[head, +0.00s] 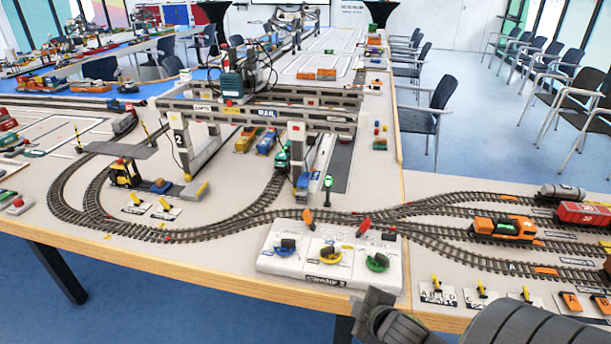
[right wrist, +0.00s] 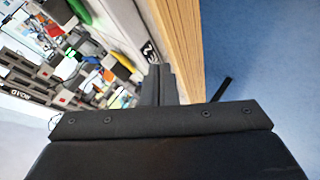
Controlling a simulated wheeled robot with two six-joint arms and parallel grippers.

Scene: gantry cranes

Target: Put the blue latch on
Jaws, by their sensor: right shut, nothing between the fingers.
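A white control box marked CRANE 2 (head: 330,276) sits at the near edge of the table in the head view. It carries three round controls in a row: a blue one (head: 284,254) at left, a yellow one at the middle and a green one (head: 377,263) at right. A dark block partly covers the blue one, and I cannot tell its latch position. My right gripper (head: 377,300) is at the box's lower right corner, beyond the table's front edge. In the right wrist view its fingers (right wrist: 158,85) are shut and empty beside the wooden edge. My left gripper is not in view.
A gantry crane (head: 262,110) stands farther back. Small yellow switches (head: 436,284) line the table's right front.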

